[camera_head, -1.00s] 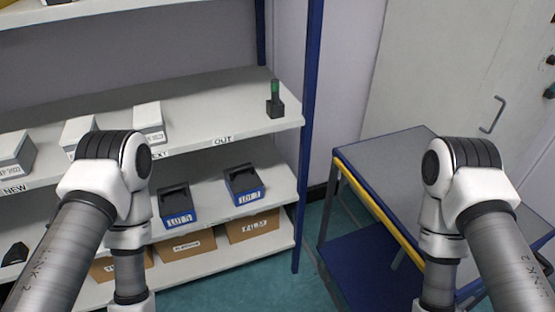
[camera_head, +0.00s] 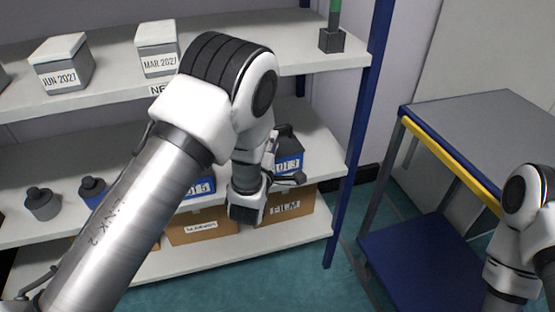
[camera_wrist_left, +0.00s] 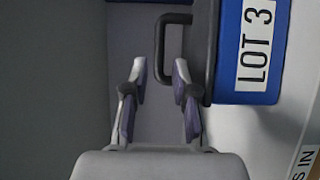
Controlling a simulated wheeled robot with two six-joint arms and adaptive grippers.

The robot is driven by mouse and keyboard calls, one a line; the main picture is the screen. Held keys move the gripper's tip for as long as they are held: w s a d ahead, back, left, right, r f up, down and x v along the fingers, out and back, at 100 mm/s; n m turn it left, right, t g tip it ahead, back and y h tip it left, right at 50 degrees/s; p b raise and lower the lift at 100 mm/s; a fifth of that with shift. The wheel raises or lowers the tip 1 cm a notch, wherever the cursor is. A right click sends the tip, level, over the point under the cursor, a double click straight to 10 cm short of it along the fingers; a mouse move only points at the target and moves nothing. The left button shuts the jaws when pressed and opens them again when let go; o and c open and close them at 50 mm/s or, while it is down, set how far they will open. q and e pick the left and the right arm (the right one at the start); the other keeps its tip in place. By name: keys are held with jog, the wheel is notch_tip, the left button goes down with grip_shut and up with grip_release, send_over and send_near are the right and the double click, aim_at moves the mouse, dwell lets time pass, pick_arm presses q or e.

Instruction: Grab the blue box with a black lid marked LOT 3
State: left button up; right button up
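The blue box with a black lid marked LOT 3 (camera_head: 291,158) stands on the middle shelf near its right end, partly hidden by my left arm. In the left wrist view the LOT 3 box (camera_wrist_left: 250,75) is at the upper right, with its black loop handle (camera_wrist_left: 159,48) reaching left. My left gripper (camera_head: 280,166) is in front of the box. In the left wrist view the left gripper (camera_wrist_left: 158,72) is open and empty, its fingertips on either side of the handle's outer bar in the picture. I cannot tell the depth between them. My right gripper is out of view.
A blue box marked LOT 5 (camera_head: 200,187) stands to the left, partly behind my arm. Cardboard boxes, one marked FILM (camera_head: 287,206), sit on the shelf below. A blue rack post (camera_head: 352,150) stands right of the box. A grey-topped cart (camera_head: 480,125) is farther right.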

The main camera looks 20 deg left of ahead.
aim_at(277, 129)
pick_arm(q)
jog(key=w, duration=0.6)
jog(key=shift+w+a+b, duration=0.2)
jog(key=shift+w+b, duration=0.15)
jog(key=shift+b, duration=0.05)
grip_shut()
jog(key=shift+r, duration=0.1)
